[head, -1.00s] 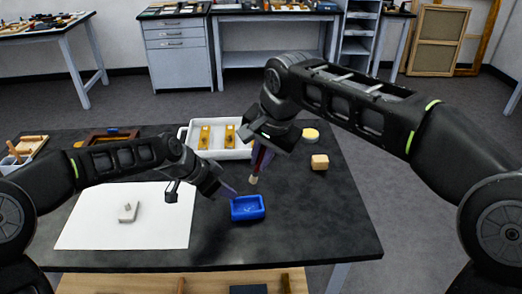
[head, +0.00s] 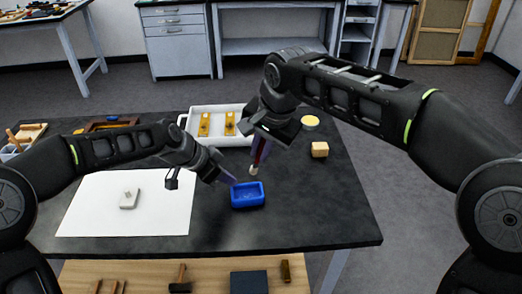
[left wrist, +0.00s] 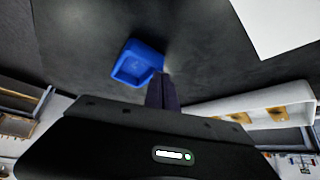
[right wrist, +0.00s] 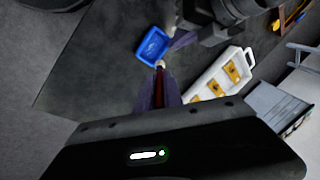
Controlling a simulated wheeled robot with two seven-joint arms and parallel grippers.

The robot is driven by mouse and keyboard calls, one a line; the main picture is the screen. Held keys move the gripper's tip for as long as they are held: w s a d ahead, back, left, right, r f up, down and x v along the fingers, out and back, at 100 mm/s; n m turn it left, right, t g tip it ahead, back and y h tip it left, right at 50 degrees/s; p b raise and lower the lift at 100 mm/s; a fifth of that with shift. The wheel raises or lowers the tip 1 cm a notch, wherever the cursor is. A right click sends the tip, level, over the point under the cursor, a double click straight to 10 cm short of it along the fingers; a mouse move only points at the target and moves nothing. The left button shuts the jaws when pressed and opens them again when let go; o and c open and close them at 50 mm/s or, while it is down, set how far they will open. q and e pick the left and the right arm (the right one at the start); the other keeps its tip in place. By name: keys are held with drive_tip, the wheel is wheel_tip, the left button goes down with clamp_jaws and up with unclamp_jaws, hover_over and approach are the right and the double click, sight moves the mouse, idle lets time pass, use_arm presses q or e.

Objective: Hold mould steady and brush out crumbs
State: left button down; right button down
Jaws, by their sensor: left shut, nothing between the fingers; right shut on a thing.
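The blue mould (head: 248,196) is a small open rectangular tray on the dark table, with some paler marks inside. It also shows in the left wrist view (left wrist: 137,66) and the right wrist view (right wrist: 153,45). My left gripper (head: 233,181) is shut and empty, its tips right at the mould's far left corner. I cannot tell whether they touch it. My right gripper (head: 261,154) is shut on a brush (right wrist: 160,78) with a dark red handle and pale tip. The brush points down, its tip just beyond the mould's far edge. Whether the tip touches anything is unclear.
A white tray (head: 183,119) with yellow pieces stands behind the mould. A tan block (head: 319,149) and a round yellow-topped dish (head: 310,121) lie right. A white sheet (head: 90,210) with a grey piece (head: 130,198) lies left. The table right of the mould is clear.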

use_arm(q)
drive_tip(key=shift+s+a+f, duration=0.1)
drive_tip(key=shift+s+f, duration=0.05)
drive_tip(key=shift+f, duration=0.2)
use_arm(e)
drive_tip(key=shift+f, duration=0.1)
drive_tip(key=shift+f, duration=3.4)
drive_tip(key=shift+a+f, duration=0.45)
drive_tip(key=shift+f, duration=0.15)
drive_tip(key=shift+s+a, duration=0.2)
drive_tip(key=shift+a, duration=1.3)
drive_tip(key=shift+w+d, duration=0.2)
drive_tip(key=shift+d, duration=1.7)
drive_tip(key=shift+s+a, duration=0.2)
drive_tip(key=shift+a, duration=1.65)
drive_tip(key=shift+w+d, duration=0.2)
drive_tip(key=shift+d, duration=1.6)
drive_tip(key=shift+d+r, duration=0.15)
drive_tip(key=shift+r, duration=3.9)
